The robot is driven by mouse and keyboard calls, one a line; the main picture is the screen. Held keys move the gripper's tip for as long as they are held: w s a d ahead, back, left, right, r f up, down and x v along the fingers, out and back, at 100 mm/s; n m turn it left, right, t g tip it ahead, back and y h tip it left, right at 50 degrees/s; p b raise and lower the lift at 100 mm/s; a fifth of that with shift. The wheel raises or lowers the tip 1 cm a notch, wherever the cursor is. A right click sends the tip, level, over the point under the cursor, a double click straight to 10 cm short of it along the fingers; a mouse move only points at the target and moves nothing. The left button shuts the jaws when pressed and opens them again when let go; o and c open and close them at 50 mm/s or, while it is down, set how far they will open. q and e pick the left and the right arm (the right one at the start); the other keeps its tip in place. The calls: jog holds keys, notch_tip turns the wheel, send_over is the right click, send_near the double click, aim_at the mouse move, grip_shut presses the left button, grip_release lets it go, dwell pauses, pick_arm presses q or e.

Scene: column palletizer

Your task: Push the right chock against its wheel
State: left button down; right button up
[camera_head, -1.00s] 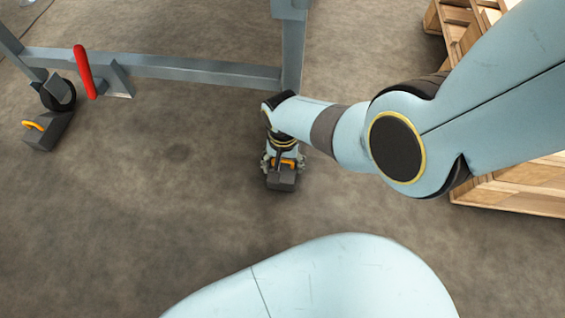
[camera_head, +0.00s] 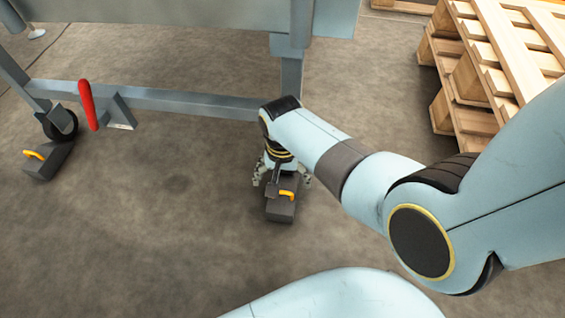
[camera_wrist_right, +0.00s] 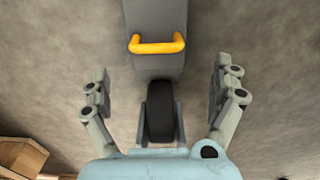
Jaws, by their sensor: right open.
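The right chock (camera_head: 281,212) is a dark grey block with an orange handle (camera_head: 288,194), on the floor near the right leg of the frame. In the right wrist view the chock (camera_wrist_right: 158,22) runs from the top edge down to a black wheel (camera_wrist_right: 160,112). The two look very close; I cannot tell whether they touch. My right gripper (camera_head: 282,180) points down there, mostly under my own arm. In the wrist view my right gripper (camera_wrist_right: 161,78) is open and empty, one finger on each side of the wheel and chock end, clear of both. My left gripper is out of view.
The grey-blue frame (camera_head: 190,101) stands behind, with a red lever (camera_head: 87,105). A second chock (camera_head: 47,162) lies by the left wheel (camera_head: 60,124). Wooden pallets (camera_head: 470,75) stand at the right. The floor between the chocks is clear.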

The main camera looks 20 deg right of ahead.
aim_at(283, 189)
notch_tip(283, 189, up, 6)
jog(key=shift+r, duration=0.15)
dwell(0.6)
